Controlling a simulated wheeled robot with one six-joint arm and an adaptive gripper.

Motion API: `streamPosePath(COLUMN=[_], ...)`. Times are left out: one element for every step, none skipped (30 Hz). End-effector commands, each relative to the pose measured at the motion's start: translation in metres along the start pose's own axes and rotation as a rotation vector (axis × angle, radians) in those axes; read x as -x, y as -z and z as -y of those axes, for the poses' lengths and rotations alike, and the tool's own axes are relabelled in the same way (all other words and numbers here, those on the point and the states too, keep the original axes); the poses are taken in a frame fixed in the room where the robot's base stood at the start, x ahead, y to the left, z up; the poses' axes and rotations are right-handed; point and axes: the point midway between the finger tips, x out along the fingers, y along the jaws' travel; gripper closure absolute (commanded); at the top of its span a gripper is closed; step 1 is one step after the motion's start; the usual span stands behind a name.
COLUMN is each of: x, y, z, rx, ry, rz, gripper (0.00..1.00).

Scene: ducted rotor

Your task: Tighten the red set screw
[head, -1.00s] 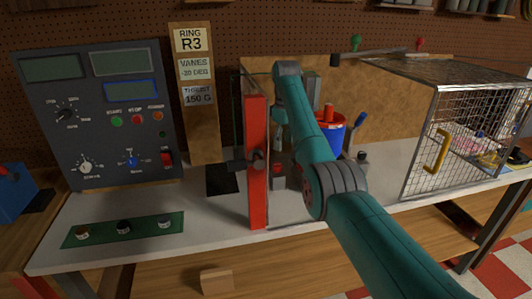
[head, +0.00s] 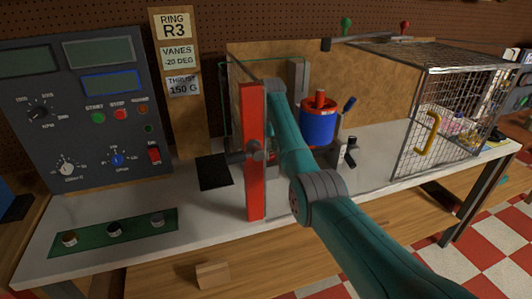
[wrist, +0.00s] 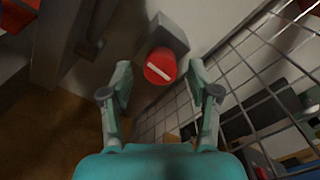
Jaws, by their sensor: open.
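The red set screw (wrist: 160,65) shows in the wrist view as a round red head with a pale slanted slot. It sits against a grey block (wrist: 170,38). My gripper (wrist: 161,80) is open, with one finger on each side of the screw head in the picture. I see no clear contact, and the depth between fingertips and screw is hard to judge. In the head view my teal arm reaches over the bench beside a red upright bar (head: 252,180). My gripper and the screw cannot be made out there.
A blue cylinder with a red top (head: 318,126) stands behind my arm. A wire cage (head: 465,95) with a yellow handle stands at right. The control panel (head: 85,150) and a green strip with knobs (head: 90,238) are at left. Wire mesh (wrist: 240,75) lies close right of my fingers.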

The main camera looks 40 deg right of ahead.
Motion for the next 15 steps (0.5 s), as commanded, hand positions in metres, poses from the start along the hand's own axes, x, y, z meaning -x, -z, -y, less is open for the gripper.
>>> streamPosePath(x=[-0.0040,-0.0054,-0.0067,-0.0074,-0.0079,-0.0083,-0.0084,-0.0084,-0.0084,-0.0083,-0.0083,-0.0082,-0.0082,-0.0082,-0.0082], y=[-0.0015,-0.0019,-0.0024,-0.0026,-0.0027,-0.0028,-0.0028,-0.0028,-0.0028,-0.0027,-0.0027,-0.0027,-0.0027,-0.0027,-0.0026], z=[-0.0011,-0.0015,-0.0020,-0.0022,-0.0023,-0.0024,-0.0024,-0.0024,-0.0024,-0.0024,-0.0023,-0.0023,-0.0023,-0.0023,-0.0022], rx=[-0.001,-0.001,-0.001,-0.001,0.000,0.000,0.000,0.000,0.000,0.000,0.000,0.000,0.000,0.000,0.000], ry=[0.000,0.000,0.000,0.000,0.000,0.000,0.000,0.000,0.000,0.000,0.000,0.000,0.000,0.000,0.000], rz=[0.000,0.000,0.000,0.000,0.000,0.000,0.000,0.000,0.000,0.000,0.000,0.000,0.000,0.000,0.000], gripper=[0.39,0.39,0.39,0.39,0.39,0.39,0.39,0.39,0.39,0.39,0.39,0.39,0.44,0.51,0.61])
